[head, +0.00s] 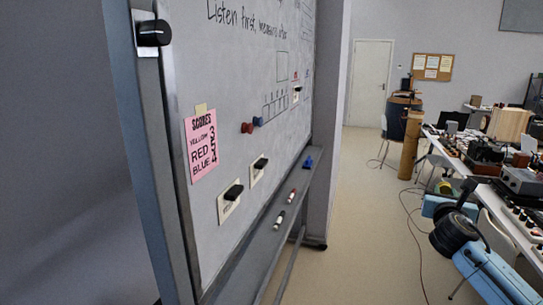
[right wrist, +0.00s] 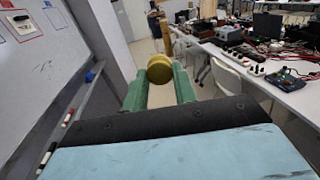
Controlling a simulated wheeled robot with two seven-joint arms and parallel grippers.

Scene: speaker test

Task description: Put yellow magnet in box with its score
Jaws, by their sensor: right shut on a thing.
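The yellow magnet (right wrist: 159,69) is a round disc-like piece held between the green fingers of my right gripper (right wrist: 160,84). In the head view the magnet (head: 443,188) shows at the tip of my right gripper, out in the air to the right of the whiteboard (head: 235,80). A row of small drawn boxes (head: 275,106) with marks above them is on the board. A red magnet (head: 247,128) and a blue magnet (head: 258,121) are left of the boxes. My left gripper is out of view.
Black clips on white cards (head: 230,205) stick out from the lower board. The tray (head: 262,245) below carries markers (head: 279,220) and a blue object (head: 308,162). A cluttered table (head: 500,185) stands at right. Open floor (head: 350,220) lies between board and table.

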